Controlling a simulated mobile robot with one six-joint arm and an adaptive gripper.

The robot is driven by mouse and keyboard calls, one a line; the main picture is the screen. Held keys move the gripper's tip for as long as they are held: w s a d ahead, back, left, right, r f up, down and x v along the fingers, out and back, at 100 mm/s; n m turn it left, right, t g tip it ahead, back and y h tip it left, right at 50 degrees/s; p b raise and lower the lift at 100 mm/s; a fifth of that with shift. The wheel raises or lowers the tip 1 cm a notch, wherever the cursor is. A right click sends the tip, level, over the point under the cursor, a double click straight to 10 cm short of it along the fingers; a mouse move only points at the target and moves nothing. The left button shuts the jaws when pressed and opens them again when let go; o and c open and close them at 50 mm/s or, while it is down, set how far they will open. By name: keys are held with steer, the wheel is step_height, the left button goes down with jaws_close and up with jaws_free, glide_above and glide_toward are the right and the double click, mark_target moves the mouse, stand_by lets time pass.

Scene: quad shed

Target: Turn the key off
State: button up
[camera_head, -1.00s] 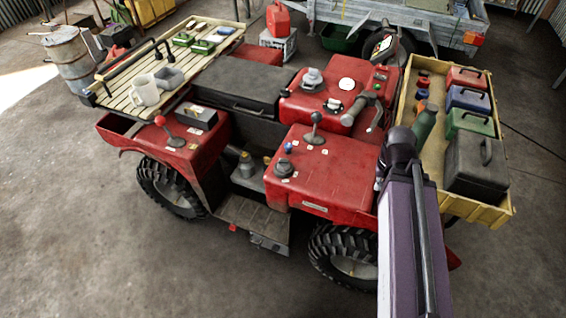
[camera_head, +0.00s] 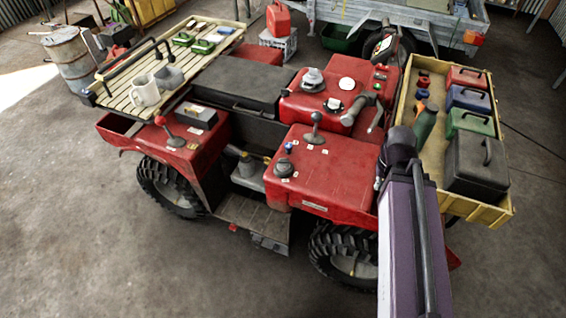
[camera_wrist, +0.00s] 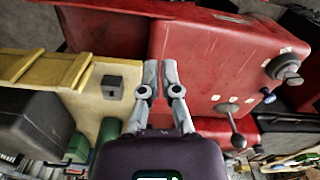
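I cannot pick out the key for certain in either view. The red quad (camera_head: 335,160) carries a black knob (camera_head: 283,168), a blue knob (camera_head: 288,148) and a grey lever (camera_head: 316,117) on its top panel. These also show at the right of the wrist view: the black knob (camera_wrist: 285,65), the blue knob (camera_wrist: 268,97) and the lever (camera_wrist: 236,138). My gripper (camera_wrist: 160,68) points at the red body's edge beside the yellow tray. Its fingertips are close together with a narrow gap; nothing clear shows between them. In the head view my arm mostly hides it.
The yellow tray (camera_head: 478,211) at the right holds several toolboxes, including a black one (camera_head: 478,165), and a green bottle (camera_head: 425,121). A small grey block (camera_wrist: 112,86) sits left of my fingers. A slatted rack (camera_head: 120,95) is at the left. Concrete floor in front is clear.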

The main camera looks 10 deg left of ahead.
steer(key=o, duration=0.3)
steer(key=shift+w, duration=0.1)
steer(key=shift+o, duration=0.6)
steer(key=shift+w+a, duration=0.2)
steer(key=shift+a, duration=0.05)
steer(key=w+a+n, duration=0.4)
steer(key=a+n, duration=0.2)
steer(key=a, duration=0.4)
steer(key=w+a+n, duration=0.5)
steer(key=a+n, duration=0.2)
steer(key=a, duration=0.3)
steer(key=w+a+f+n+b, duration=0.1)
steer(key=w+a+n, duration=0.4)
steer(key=a, duration=0.6)
steer(key=shift+n, duration=0.7)
steer(key=shift+f, duration=0.1)
